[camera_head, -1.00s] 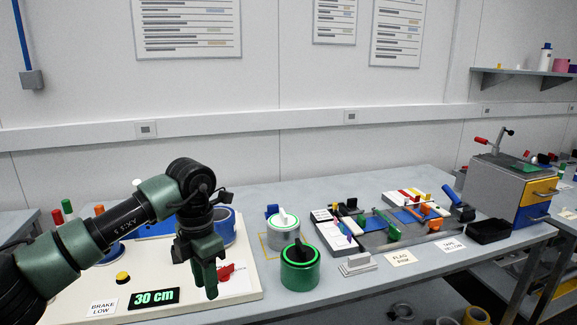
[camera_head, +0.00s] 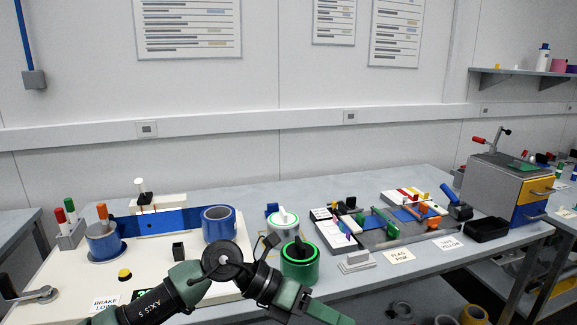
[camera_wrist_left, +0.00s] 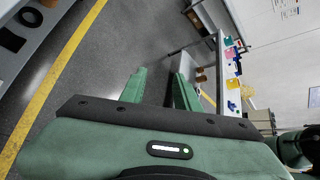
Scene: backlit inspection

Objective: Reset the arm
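My left arm comes in from the bottom left in the head view. Its left gripper (camera_head: 322,314) is low in the picture, in front of the table's front edge and partly cut off by the frame. In the left wrist view the two green fingers of the left gripper (camera_wrist_left: 160,84) stand apart with nothing between them, so it is open and empty. The grey floor (camera_wrist_left: 105,55) lies beyond the fingertips. My right gripper is in neither view.
The green tin (camera_head: 299,264) stands on the table just behind my left forearm. A cream panel (camera_head: 60,280) with a blue tape roll (camera_head: 219,223) lies to the left. A black tray (camera_head: 488,229) sits at the right. In the wrist view, a yellow floor line (camera_wrist_left: 60,72) runs left of the fingers.

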